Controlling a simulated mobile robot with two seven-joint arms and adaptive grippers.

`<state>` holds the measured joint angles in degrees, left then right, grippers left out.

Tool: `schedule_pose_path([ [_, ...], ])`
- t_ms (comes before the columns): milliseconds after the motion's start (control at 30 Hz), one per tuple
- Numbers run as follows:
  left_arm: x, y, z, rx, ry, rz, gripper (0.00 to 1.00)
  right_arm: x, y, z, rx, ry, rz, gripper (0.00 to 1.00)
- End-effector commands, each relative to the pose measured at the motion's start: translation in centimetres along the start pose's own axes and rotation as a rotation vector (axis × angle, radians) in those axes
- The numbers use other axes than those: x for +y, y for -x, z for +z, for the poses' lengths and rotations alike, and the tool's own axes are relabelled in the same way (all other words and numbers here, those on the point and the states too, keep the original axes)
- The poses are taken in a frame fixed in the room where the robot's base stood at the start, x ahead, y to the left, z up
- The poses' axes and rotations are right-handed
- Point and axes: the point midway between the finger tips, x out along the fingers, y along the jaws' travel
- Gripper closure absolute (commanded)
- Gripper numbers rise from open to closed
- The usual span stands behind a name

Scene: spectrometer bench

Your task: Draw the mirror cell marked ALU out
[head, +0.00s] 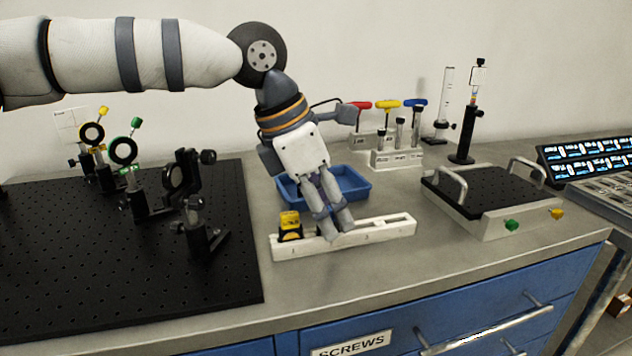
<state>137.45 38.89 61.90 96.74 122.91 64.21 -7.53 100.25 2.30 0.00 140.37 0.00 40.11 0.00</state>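A white slotted rack (388,233) with numbered positions lies on the grey bench. A black cell with a yellow top (290,226) sits upright in its left end, by the number 1; I cannot read a marking on it. My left gripper (336,230) points down over the middle of the rack, right of the yellow-topped cell and apart from it. Its fingers are close together and cover the rack behind them. I cannot tell whether anything is between the fingertips. No ALU lettering is readable. My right gripper is not in view.
A blue tray (350,184) lies behind the gripper. A black breadboard (110,260) with optic mounts fills the left. Bare bench lies in front of the rack.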

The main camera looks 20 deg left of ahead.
Motion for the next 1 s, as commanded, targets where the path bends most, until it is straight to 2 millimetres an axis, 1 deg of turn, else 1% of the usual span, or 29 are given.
schedule_pose_path([
  [267,0.0,-0.3,0.0,0.0,0.0,0.001,0.64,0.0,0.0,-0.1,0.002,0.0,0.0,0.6],
  [300,0.0,-0.3,0.0,0.0,0.0,0.001,0.69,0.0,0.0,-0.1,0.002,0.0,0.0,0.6],
  [367,0.0,-0.3,0.0,0.0,0.0,0.001,0.82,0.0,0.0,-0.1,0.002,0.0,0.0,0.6],
  [400,0.0,-0.3,0.0,0.0,0.0,0.001,0.91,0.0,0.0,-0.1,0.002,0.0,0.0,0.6],
  [433,0.0,-0.3,0.0,0.0,0.0,0.0,0.98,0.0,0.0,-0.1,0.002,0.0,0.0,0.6],
  [467,0.0,-0.3,0.0,0.0,0.0,0.0,1.0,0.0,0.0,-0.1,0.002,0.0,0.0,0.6],
  [733,0.0,-0.1,0.1,-0.001,0.001,0.001,1.0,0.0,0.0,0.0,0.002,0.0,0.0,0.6],
  [1000,0.0,1.1,0.6,-0.002,0.001,0.001,1.0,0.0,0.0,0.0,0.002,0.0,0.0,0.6],
])
